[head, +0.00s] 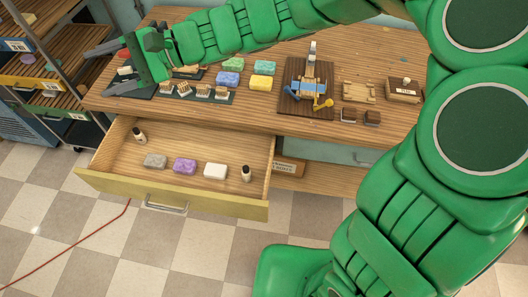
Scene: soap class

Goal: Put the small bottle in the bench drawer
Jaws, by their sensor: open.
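The bench drawer (262,209) is pulled open below the wooden bench top. Inside it, one small dark bottle with a light label (139,136) stands at the back left, and another small dark bottle (246,174) stands at the front right. A grey soap bar (155,161), a purple one (185,166) and a white one (215,171) lie between them. My gripper (103,71) is open over the left end of the bench top, its fingers pointing left. A small, partly hidden object lies near the fingers; I cannot tell what it is.
On the bench top (210,112) are a dark tray with several brushes (203,91), coloured soap bars (229,79), a soap-cutting device on a dark board (308,88), a slatted wooden rack (359,91) and a small box (404,90). A shelf rack (66,103) stands left.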

